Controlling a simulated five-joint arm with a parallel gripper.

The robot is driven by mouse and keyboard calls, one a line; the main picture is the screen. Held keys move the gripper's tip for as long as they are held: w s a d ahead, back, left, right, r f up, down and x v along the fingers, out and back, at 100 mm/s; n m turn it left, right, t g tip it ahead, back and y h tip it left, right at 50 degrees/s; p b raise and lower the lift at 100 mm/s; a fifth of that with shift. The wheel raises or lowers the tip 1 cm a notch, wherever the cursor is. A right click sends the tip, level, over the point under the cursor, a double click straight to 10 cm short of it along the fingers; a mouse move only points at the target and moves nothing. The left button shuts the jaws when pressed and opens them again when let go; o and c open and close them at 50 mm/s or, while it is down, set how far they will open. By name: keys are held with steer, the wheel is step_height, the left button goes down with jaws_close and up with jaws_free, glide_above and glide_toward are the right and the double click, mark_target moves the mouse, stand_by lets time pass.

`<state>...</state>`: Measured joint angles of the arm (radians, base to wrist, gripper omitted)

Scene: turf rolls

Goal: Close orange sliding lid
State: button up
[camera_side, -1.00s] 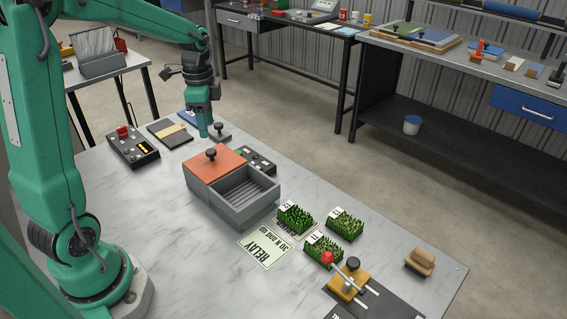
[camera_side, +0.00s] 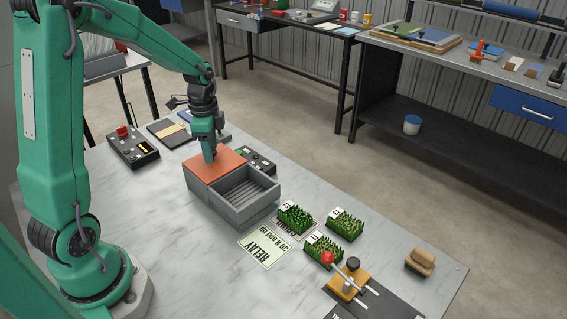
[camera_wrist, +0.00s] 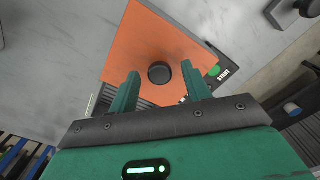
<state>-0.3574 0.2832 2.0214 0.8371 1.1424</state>
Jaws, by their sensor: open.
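The orange sliding lid (camera_side: 223,165) covers the far-left part of the grey box (camera_side: 248,212). The near-right part of the box is uncovered and shows a ribbed inside. In the wrist view the lid (camera_wrist: 130,50) has a round black knob (camera_wrist: 159,72) near its middle. My gripper (camera_side: 210,158) is over the lid in the side view and hides the knob there. In the wrist view the open fingers of my gripper (camera_wrist: 163,80) stand on either side of the knob, apart from it in the picture. I cannot tell how far above the lid the tips are.
A dark control box (camera_side: 257,160) stands close behind the grey box. Grass blocks (camera_side: 295,217) and a RELAY card (camera_side: 266,248) lie to its right. A box with a red button (camera_side: 133,147) is at the left. The table's front left is clear.

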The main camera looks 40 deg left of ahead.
jaws_close()
steer(key=d, duration=1.2)
steer(key=shift+w+d+r, duration=0.1)
steer(key=shift+d, duration=0.1)
jaws_free()
steer(key=shift+a+r, duration=0.1)
step_height(320, 180, up, 8)
steer(key=shift+f, duration=0.25)
stand_by(0.4)
